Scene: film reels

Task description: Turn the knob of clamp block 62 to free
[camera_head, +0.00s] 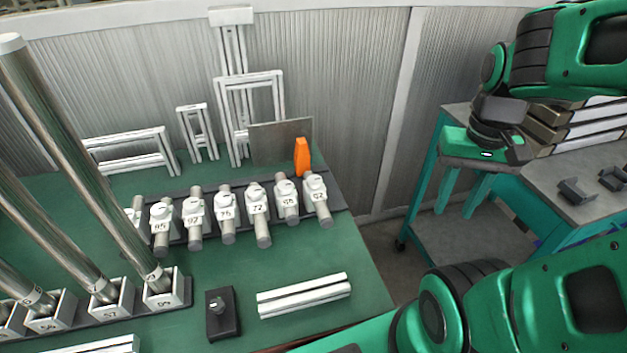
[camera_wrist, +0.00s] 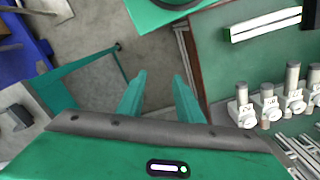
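A row of white clamp blocks, each with a knob and a grey rod, stands on a dark rail on the green table. The rightmost block (camera_head: 317,188) has a label ending in 2, perhaps 62 or 92; I cannot tell which. Another block (camera_head: 257,201) seems to read 72. Part of the row shows in the wrist view, where an end block (camera_wrist: 242,108) is at the right. Knob settings are too small to read. My gripper (camera_wrist: 160,80) is open and empty, its green fingers apart above the floor, away from the blocks.
An orange upright piece (camera_head: 302,157) stands right behind the rightmost block. Tall steel tubes (camera_head: 90,165) rise at the left. A dark block (camera_head: 222,313) and white bars (camera_head: 304,295) lie in front of the row. A cart (camera_head: 470,222) stands to the right across a floor gap.

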